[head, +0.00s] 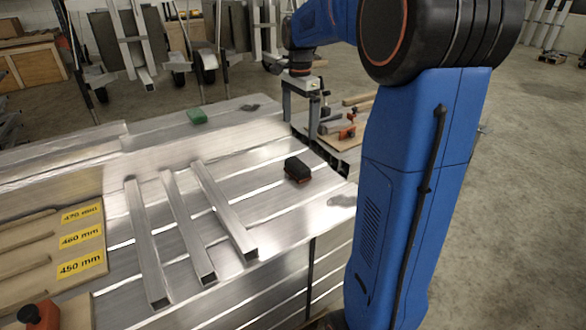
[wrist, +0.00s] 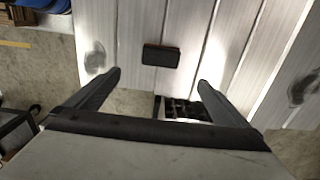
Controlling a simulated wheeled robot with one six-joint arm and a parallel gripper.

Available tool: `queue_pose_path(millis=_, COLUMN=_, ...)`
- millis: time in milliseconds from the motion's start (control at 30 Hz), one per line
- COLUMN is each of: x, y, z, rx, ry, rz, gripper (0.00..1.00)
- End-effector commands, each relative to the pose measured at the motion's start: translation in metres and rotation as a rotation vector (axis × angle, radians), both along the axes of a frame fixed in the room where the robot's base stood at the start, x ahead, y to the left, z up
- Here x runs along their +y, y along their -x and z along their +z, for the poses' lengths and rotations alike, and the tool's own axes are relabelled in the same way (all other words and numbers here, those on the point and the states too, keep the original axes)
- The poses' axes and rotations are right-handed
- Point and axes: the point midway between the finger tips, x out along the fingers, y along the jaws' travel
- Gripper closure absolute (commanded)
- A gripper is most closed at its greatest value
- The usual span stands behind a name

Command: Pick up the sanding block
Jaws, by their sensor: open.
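The sanding block (head: 298,170) is a small black block with a reddish-brown lower edge. It lies on the aluminium table top, right of the metal tubes. In the wrist view the same block (wrist: 160,55) shows as a dark rectangle, slightly beyond my fingertips and roughly centred between them. My gripper (wrist: 159,76) is open, with its two dark fingers spread wide and nothing between them. It is above and apart from the block. In the head view my arm rises on the right and its end is over the far right side of the table.
Several square metal tubes (head: 180,228) lie left of the block. A wooden board with yellow length labels (head: 80,262) is at the left. An orange-and-black tool (head: 38,316) is at the front left. The table around the sanding block is bare.

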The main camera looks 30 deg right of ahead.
Motion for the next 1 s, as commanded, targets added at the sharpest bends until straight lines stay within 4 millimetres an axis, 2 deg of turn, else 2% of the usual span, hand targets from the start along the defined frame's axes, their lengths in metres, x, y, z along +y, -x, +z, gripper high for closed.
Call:
queue_pose_path(millis=500, x=0.001, y=0.001, z=-0.089, rx=0.004, ry=-0.001, rz=0.002, gripper=0.00)
queue_pose_path(millis=700, x=0.001, y=0.001, z=-0.111, rx=0.001, ry=0.000, rz=0.003, gripper=0.00)
queue_pose_path(millis=867, x=0.001, y=0.000, z=-0.118, rx=0.001, ry=0.000, rz=0.003, gripper=0.00)
queue_pose_path(millis=1000, x=0.003, y=-0.001, z=-0.135, rx=0.003, ry=-0.001, rz=0.003, gripper=0.00)
